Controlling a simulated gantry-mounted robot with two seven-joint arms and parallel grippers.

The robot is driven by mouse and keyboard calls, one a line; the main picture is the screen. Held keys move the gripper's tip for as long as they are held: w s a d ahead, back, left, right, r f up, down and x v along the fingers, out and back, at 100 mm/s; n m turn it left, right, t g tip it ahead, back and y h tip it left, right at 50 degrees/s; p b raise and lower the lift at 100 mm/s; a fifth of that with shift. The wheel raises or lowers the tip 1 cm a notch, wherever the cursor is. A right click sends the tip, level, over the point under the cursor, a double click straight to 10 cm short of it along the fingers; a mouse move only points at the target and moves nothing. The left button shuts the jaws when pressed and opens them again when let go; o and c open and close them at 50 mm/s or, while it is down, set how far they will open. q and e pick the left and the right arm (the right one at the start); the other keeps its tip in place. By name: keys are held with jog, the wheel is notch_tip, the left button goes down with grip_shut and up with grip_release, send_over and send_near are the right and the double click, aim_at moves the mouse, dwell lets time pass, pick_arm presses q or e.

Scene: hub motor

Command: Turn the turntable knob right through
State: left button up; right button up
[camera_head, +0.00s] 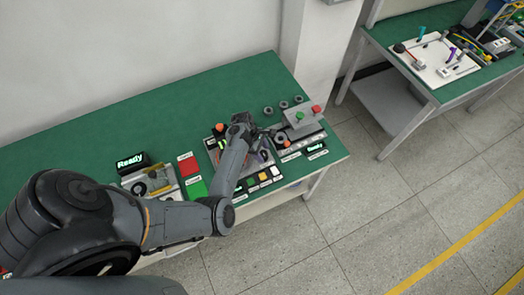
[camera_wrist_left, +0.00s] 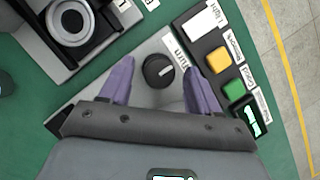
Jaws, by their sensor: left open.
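The black knob (camera_wrist_left: 157,70) with a white pointer line sits on a grey panel (camera_wrist_left: 88,92) beside the printed word "Turn" in the left wrist view. My left gripper (camera_wrist_left: 158,74) is open, with one purple finger on each side of the knob and a visible gap on both sides. I cannot tell how far down the fingertips are relative to the knob. In the head view my left gripper (camera_head: 264,153) is over the right part of the green bench, and I cannot make out the knob there. My right gripper is in neither view.
A dark button strip with a yellow button (camera_wrist_left: 218,60) lies on the other side.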

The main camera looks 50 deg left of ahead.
pick_arm(q)
jog(key=c, duration=1)
